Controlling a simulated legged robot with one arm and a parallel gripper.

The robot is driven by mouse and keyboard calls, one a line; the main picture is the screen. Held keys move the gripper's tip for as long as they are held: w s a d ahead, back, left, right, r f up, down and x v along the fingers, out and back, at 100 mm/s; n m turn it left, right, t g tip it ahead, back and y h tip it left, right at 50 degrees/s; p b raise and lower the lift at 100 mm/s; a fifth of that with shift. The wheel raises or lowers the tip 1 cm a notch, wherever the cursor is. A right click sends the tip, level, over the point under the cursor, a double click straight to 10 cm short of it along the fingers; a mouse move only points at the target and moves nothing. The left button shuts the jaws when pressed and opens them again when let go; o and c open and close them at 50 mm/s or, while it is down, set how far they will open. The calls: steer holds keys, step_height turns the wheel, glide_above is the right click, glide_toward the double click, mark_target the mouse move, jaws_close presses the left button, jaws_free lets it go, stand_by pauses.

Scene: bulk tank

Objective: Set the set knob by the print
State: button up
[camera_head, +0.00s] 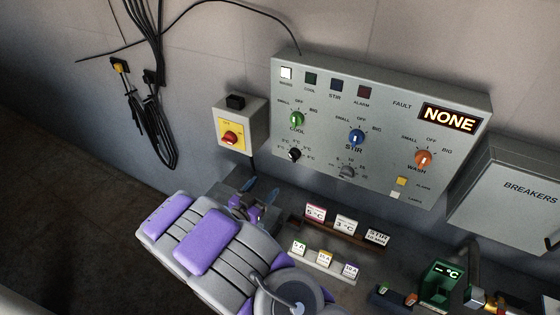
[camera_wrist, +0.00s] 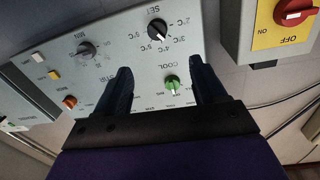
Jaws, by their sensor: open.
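The set knob (camera_wrist: 157,30) is black with a white pointer mark, on the grey control panel (camera_head: 390,110). In the wrist view it is upside down, ringed by °C marks; the mark it points to is unclear. It also shows in the head view (camera_head: 294,154), below the green cool knob (camera_head: 297,119). My gripper (camera_wrist: 161,66) is open and empty, its fingers apart in front of the panel, with the green knob between them in view. Printed cards stand below the panel: a red-topped one reading 5 °C (camera_head: 315,213) and a white one reading 3 °C (camera_head: 345,224).
Blue stir (camera_head: 357,138), orange wash (camera_head: 423,158) and grey minute (camera_head: 347,171) knobs share the panel. A yellow box with a red switch (camera_head: 230,138) is left of it. A breakers box (camera_head: 510,190) stands right. A green °C display (camera_head: 441,285) sits low right.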

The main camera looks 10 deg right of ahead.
mark_target(291, 158)
steer(key=x, duration=0.5)
steer(key=b+x, duration=0.1)
steer(key=x, duration=0.4)
steer(key=b+x, duration=0.1)
steer(key=x, duration=0.4)
steer(key=shift+s+d, duration=0.1)
steer(key=shift+d, duration=0.45)
steer(key=shift+w+d, duration=0.25)
steer(key=shift+w, duration=0.2)
steer(key=shift+w+a, duration=0.1)
steer(key=shift+a, duration=0.3)
steer(key=shift+d, duration=0.4)
steer(key=c, duration=0.4)
steer(key=shift+a+f, duration=0.1)
steer(key=c, duration=0.6)
steer(key=shift+c, duration=0.2)
steer(key=shift+n+p, duration=0.3)
steer(key=shift+p, duration=0.05)
